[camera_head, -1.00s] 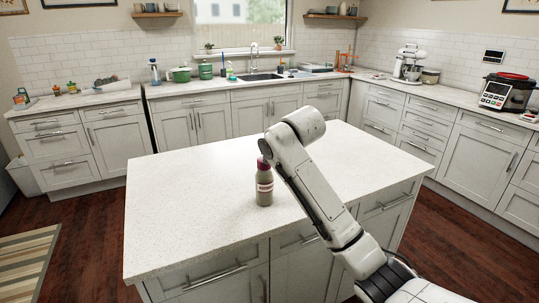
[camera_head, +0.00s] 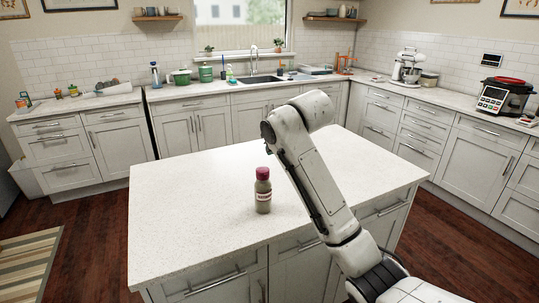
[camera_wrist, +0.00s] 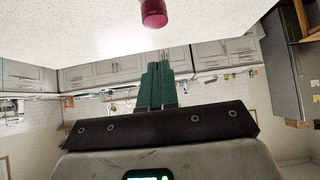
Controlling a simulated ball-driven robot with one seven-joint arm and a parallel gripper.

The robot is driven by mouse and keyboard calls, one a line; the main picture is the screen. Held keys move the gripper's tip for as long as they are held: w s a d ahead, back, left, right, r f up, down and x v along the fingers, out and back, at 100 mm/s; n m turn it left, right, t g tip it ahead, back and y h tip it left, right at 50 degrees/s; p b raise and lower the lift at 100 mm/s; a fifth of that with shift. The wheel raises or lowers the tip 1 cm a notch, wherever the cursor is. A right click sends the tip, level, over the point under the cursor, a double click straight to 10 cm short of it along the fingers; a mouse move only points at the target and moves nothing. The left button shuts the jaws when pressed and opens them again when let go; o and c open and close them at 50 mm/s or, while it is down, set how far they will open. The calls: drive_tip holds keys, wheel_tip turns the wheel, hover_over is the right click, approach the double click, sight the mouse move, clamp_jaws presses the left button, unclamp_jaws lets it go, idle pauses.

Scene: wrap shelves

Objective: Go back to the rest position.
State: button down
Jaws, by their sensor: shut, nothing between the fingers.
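A bottle with a dark red cap and a label (camera_head: 263,196) stands upright on the white kitchen island (camera_head: 185,205), left of my raised arm in the head view. Its red cap (camera_wrist: 154,13) also shows at the top of the wrist view, which is upside down. My gripper (camera_wrist: 159,68) shows its green fingers together, with nothing between them, apart from the cap. In the head view the fingers cannot be made out; my arm's upper part hangs over the island.
Counters with a sink (camera_head: 262,79), a green pot (camera_head: 181,77), a stand mixer (camera_head: 408,66) and a cooker (camera_head: 505,96) line the walls. The island top around the bottle is clear. A striped rug (camera_head: 28,265) lies at the lower left.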

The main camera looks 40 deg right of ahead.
drive_tip(key=v, duration=0.5)
drive_tip(key=shift+s+r, duration=0.2)
drive_tip(key=shift+r, duration=0.1)
drive_tip(key=s+a+f+g+y, duration=0.1)
drive_tip(key=s+a+f, duration=0.35)
drive_tip(key=f, duration=0.35)
drive_tip(key=s+a+f+n+g+y, duration=0.1)
drive_tip(key=s+a+f, duration=0.3)
drive_tip(key=f, duration=0.5)
drive_tip(key=s+a+f+g+y, duration=0.1)
drive_tip(key=s+a+f, duration=0.1)
drive_tip(key=a+f, duration=0.45)
drive_tip(key=s+a+f+g, duration=0.1)
drive_tip(key=s+f, duration=0.4)
drive_tip(key=s, duration=0.4)
drive_tip(key=s+f+n+g, duration=0.1)
drive_tip(key=s+f+g, duration=0.1)
drive_tip(key=s+f, duration=0.3)
drive_tip(key=s+a+f+g, duration=0.1)
drive_tip(key=s+f, duration=0.4)
drive_tip(key=s, duration=0.7)
drive_tip(key=shift+s+a+f+n+g+h, duration=0.3)
drive_tip(key=shift+s+f+n+g, duration=0.1)
drive_tip(key=shift+g, duration=0.1)
